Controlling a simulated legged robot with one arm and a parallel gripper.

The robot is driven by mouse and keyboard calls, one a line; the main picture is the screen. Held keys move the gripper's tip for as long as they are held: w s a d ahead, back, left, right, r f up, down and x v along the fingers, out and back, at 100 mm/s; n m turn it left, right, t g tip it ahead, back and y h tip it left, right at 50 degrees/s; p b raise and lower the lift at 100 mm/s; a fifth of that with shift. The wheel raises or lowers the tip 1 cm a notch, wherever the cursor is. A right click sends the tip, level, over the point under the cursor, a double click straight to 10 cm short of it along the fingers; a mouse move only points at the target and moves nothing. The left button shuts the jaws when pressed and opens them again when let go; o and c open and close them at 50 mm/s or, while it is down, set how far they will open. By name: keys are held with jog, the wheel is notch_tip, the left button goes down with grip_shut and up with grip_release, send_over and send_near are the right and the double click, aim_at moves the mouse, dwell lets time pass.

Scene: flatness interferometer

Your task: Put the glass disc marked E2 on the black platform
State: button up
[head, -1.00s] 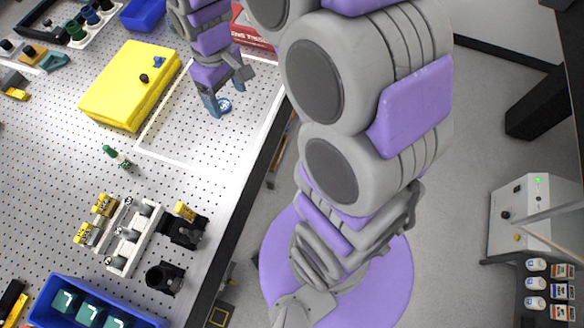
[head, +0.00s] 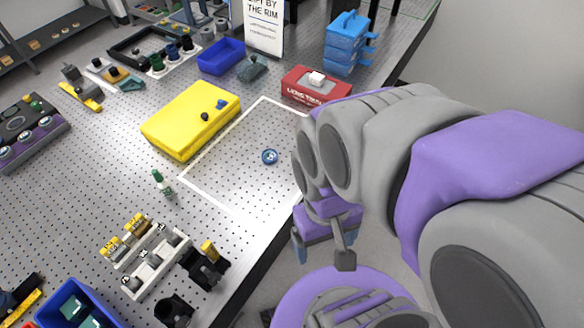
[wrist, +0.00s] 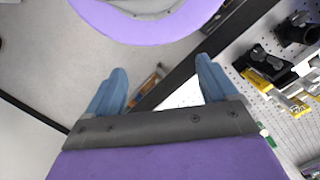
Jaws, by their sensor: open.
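A small round blue disc (head: 270,157) lies on the perforated table, inside the white outlined area, in the head view. A pale mark shows on it, but it is too small to read. My gripper (head: 328,238) is beyond the table's edge, to the right of and nearer than the disc. In the wrist view my gripper (wrist: 160,86) has its two blue fingers wide apart with nothing between them. I cannot tell which dark item is the black platform. A dark station with several round pieces (head: 35,128) stands at the far left.
A yellow box (head: 190,118) lies left of the outline. A red box (head: 316,86) stands at its far corner. A green bottle (head: 162,184), white holders (head: 156,260), black mounts (head: 204,266) and a blue bin (head: 76,304) are nearer. The outlined area is otherwise clear.

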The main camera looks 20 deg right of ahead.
jog(key=w+a+r+m+y, duration=0.15)
jog(key=w+m, duration=0.25)
jog(key=w, duration=0.8)
jog(key=m+t+y, duration=0.1)
jog(key=m+y, duration=0.2)
jog(key=m, duration=0.6)
send_over(269, 155)
jog(key=s+d, duration=0.2)
jog(key=s, duration=0.4)
notch_tip(269, 155, down, 4)
jog(key=w+d+f+m, duration=0.4)
jog(key=w+d, duration=0.1)
jog(key=w, duration=0.1)
jog(key=shift+t, duration=0.3)
jog(key=b+x, duration=0.5)
jog(key=x, duration=1.2)
jog(key=shift+w+f+b, duration=0.2)
jog(key=shift+b, duration=0.15)
jog(key=shift+c, duration=0.3)
jog(key=c, duration=1.2)
